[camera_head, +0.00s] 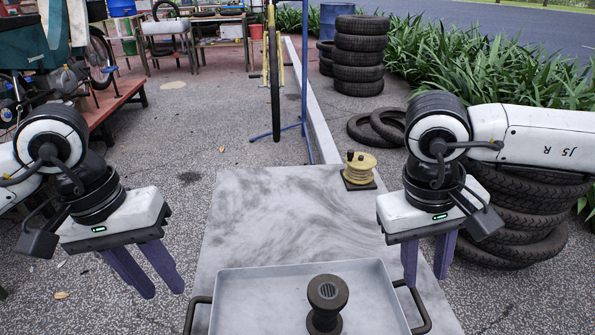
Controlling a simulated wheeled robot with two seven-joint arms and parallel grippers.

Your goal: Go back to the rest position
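My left gripper (163,290) hangs to the left of the grey table (235,215), its two purple fingers pointing down and apart with nothing between them. My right gripper (426,282) hangs over the table's right edge, near the tray's right handle. Its fingers are also apart and empty. A light grey tray (240,290) with dark handles lies at the near end of the table. A dark spool-shaped piece (326,305) stands upright in it. Neither gripper visibly touches the tray or the spool. The tray's near edge is cut off by the frame.
A yellow reel on a dark base (361,169) stands at the table's far right corner. Stacked tyres (515,215) stand close behind my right arm. A bicycle on a blue stand (274,80) is beyond the table. The table's middle is clear.

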